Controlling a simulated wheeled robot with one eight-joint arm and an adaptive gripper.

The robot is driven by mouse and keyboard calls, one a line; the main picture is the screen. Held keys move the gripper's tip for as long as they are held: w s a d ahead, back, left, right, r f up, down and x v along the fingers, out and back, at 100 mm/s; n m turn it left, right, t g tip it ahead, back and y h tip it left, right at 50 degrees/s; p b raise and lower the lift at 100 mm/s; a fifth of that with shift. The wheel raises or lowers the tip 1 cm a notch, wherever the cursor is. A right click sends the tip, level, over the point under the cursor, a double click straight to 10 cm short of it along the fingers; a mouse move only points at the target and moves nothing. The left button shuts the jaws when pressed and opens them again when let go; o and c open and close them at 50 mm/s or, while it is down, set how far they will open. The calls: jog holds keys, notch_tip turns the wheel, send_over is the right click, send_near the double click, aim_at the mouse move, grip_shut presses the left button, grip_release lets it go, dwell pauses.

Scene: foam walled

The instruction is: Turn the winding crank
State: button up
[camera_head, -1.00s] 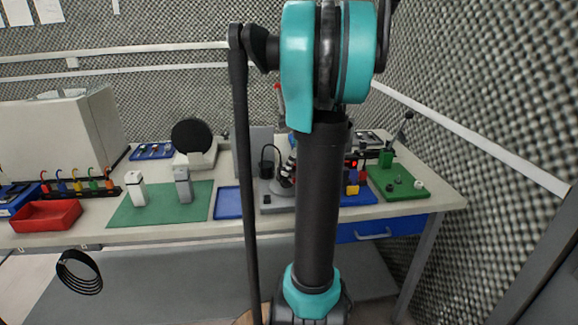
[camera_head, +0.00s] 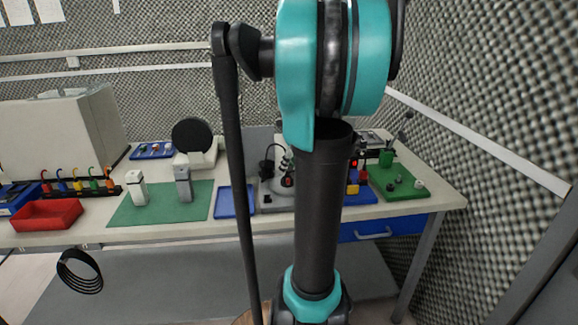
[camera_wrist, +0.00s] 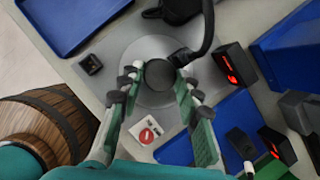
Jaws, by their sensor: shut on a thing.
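In the wrist view a dark round knob (camera_wrist: 160,74) sits over a round grey disc (camera_wrist: 145,50) on a grey base. I take it to be the crank's knob. My gripper (camera_wrist: 158,72) has its green-padded fingers on either side of the knob, with the fingertips at its edges, shut on it. A bent black rod or cable (camera_wrist: 207,35) reaches down close to the knob; whether it joins it I cannot tell. In the head view the grey base (camera_head: 268,199) shows on the table, and my arm hides most of the gripper and the crank area.
A blue tray (camera_head: 236,202) lies left of the base. Boxes with red displays (camera_wrist: 232,66) stand close on the right in the wrist view. A green board (camera_head: 399,182) with a lever device is at the table's right, near the foam wall (camera_head: 500,120).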

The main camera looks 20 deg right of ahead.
jog(key=shift+s+a+m+h, duration=0.1)
jog(key=shift+m+h, duration=0.6)
jog(key=shift+m, duration=1.1)
jog(key=shift+m+h, duration=0.3)
jog(key=shift+m, duration=0.3)
jog(key=o, duration=1.1)
jog(key=shift+o, duration=0.2)
jog(key=v, duration=1.2)
jog(key=shift+s+f, duration=0.1)
jog(key=shift+s, duration=0.1)
